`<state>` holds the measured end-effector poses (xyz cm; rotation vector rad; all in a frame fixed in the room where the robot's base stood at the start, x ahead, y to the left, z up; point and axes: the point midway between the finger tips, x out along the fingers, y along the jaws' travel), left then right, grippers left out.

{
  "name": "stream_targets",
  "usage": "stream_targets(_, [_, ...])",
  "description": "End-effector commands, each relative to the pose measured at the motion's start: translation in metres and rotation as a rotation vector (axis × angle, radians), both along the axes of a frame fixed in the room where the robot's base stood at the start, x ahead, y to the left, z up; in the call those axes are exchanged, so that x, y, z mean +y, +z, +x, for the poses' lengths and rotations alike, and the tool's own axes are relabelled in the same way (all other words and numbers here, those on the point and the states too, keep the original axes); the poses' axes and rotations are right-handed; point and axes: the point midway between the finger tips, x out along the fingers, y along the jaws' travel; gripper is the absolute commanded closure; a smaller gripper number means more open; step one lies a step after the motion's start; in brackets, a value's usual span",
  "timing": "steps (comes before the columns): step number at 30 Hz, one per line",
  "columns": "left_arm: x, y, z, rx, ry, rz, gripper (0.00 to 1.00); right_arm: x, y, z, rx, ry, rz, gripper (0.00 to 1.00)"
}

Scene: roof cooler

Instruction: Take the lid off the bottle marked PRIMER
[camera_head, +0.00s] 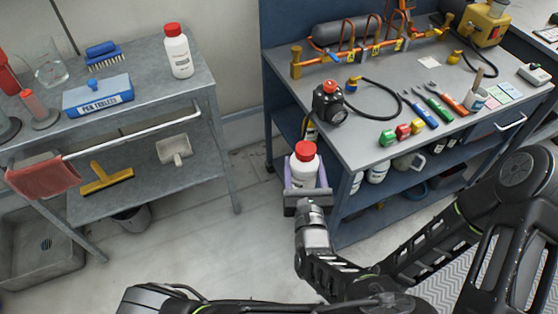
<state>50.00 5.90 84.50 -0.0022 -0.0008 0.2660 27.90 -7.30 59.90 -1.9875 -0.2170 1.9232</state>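A white bottle (303,174) with a red lid (305,150) stands upright between the pale purple fingers of my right gripper (305,184), in front of the blue workbench's left end. The fingers sit on both sides of the bottle, and it is held clear of the floor. A second white bottle (179,58) with a red lid (172,29) stands on the grey cart's top. Both lids are on. The label print is too small to read, so I cannot tell which bottle is PRIMER. Part of my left arm shows along the bottom edge; its gripper is out of view.
The grey cart (150,95) carries a blue box (98,95), a brush (103,55) and glassware. The blue workbench (365,155) holds a camera-like device (329,102), coloured tools and a cylinder rack. Open floor lies between cart and bench.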

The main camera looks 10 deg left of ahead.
Motion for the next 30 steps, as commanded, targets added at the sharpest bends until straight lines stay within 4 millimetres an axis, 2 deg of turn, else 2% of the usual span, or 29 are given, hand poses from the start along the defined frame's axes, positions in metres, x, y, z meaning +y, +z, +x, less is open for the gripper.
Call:
stream_targets(3, [-0.012,-0.001,0.001,-0.001,-0.053,0.001,1.00,0.000,0.000,0.000,0.000,0.000,0.000,0.64])
stream_targets(6, [-0.015,-0.002,0.002,0.000,-0.069,0.000,1.00,0.000,0.000,0.000,0.000,0.000,0.000,0.64])
stream_targets(14, [-0.014,-0.002,0.002,0.000,-0.067,0.000,1.00,0.000,0.000,0.000,0.000,0.000,0.000,0.64])
stream_targets(17, [-0.006,-0.001,0.002,0.000,-0.049,-0.001,1.00,0.000,0.000,0.000,0.000,0.000,0.000,0.64])
stream_targets(20, [0.019,0.003,0.002,-0.001,-0.002,-0.002,1.00,0.000,0.000,0.000,0.000,0.000,0.000,0.64])
stream_targets(27, [0.109,0.014,-0.010,0.000,0.172,-0.002,1.00,0.000,0.000,0.000,0.000,0.000,0.000,0.64])
stream_targets(30, [0.132,0.017,-0.016,0.000,0.219,0.000,1.00,0.000,0.000,0.000,0.000,0.000,0.000,0.64])
